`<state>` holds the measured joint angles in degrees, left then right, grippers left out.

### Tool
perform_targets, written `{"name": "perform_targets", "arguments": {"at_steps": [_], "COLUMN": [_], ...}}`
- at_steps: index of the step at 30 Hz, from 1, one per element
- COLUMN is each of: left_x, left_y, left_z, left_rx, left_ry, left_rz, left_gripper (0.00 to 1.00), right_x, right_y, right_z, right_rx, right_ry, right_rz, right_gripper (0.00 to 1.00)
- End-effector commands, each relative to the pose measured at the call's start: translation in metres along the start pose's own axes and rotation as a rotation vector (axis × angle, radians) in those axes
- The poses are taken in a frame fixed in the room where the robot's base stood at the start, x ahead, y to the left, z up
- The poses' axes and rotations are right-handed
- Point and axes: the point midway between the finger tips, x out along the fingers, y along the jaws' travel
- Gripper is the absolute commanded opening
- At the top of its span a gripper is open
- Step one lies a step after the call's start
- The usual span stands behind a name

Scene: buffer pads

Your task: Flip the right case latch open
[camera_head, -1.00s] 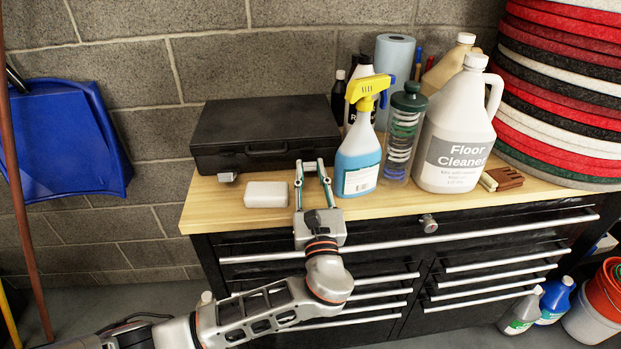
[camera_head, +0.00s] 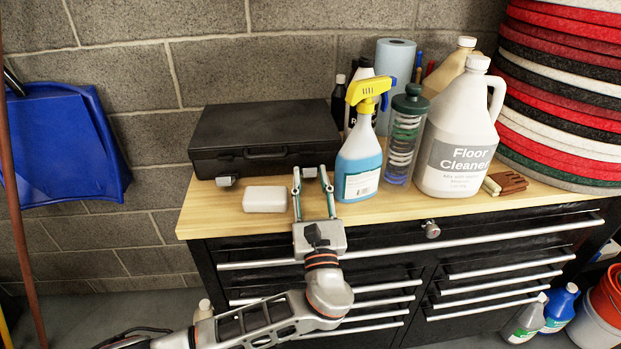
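The black case (camera_head: 262,122) lies closed at the back left of the wooden bench top, its handle facing front. Its right latch (camera_head: 310,172) is a small grey piece low on the front face, near the right corner. The left latch (camera_head: 226,181) is a similar grey piece and hangs down. My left gripper (camera_head: 310,170) points at the case front, with its two thin fingers apart on either side of the right latch. I cannot tell whether a finger touches the latch. My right gripper is not in view.
A white block (camera_head: 265,199) lies just left of my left fingers. A spray bottle (camera_head: 359,160) stands close on the right, beside a green-capped bottle (camera_head: 405,140) and a floor cleaner jug (camera_head: 458,140). The bench's front edge (camera_head: 250,225) is clear at the left.

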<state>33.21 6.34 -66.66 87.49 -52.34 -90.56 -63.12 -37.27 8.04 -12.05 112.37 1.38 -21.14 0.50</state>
Motion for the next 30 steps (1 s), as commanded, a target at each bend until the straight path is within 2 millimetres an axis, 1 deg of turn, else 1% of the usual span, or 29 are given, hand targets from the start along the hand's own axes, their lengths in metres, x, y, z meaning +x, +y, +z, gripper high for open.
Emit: {"name": "perform_targets", "arguments": {"at_steps": [5, 12, 15, 18, 24, 30], "left_x": [-0.024, -0.074, -0.091, -0.104, -0.117, -0.118], "left_y": [-0.001, 0.0, 0.0, 0.0, 0.0, 0.0], "left_z": [-0.002, -0.002, -0.001, -0.001, 0.0, 0.001], "left_rx": [-0.001, 0.0, 0.0, -0.001, -0.001, 0.0], "left_ry": [0.004, 0.005, 0.004, 0.003, 0.0, -0.001], "left_rz": [-0.002, -0.001, 0.0, 0.0, 0.001, 0.001], "left_gripper": [0.31, 0.31, 0.31, 0.31, 0.31, 0.31], "right_x": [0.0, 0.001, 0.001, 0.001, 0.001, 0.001], "right_y": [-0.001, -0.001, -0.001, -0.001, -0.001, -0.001], "right_z": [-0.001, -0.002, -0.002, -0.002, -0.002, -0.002], "right_rx": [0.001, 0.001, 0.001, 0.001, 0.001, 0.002], "right_ry": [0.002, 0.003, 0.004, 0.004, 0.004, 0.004], "right_rz": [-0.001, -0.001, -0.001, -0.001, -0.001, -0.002], "right_gripper": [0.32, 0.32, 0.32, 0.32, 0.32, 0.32]}}
